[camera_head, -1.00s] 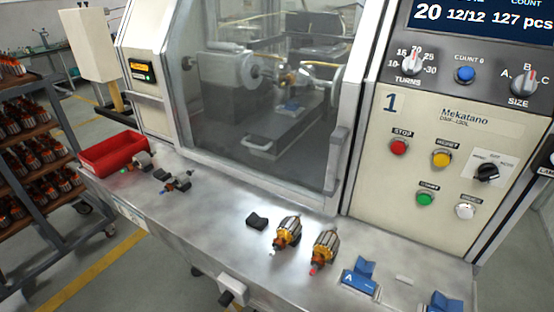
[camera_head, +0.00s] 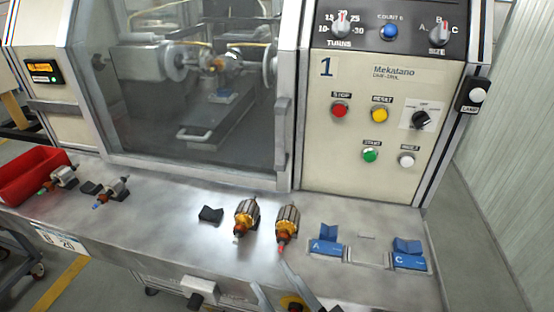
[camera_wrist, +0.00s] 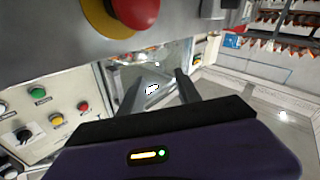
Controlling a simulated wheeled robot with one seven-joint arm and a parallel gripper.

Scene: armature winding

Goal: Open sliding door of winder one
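Winder one, marked "1" on its cream panel (camera_head: 380,120), has a sliding door (camera_head: 185,85) with a clear pane in a grey frame. The door looks shut, its right edge against the panel side. My gripper (camera_head: 270,275) shows at the bottom of the head view, in front of the bench edge, below and apart from the handle. In the wrist view its two fingers (camera_wrist: 158,80) stand apart with nothing seen between them. The handle is not clear in the wrist view.
A red bin (camera_head: 32,178) and small parts lie at left. A red emergency button (camera_wrist: 135,10) on the bench front is close to my gripper.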

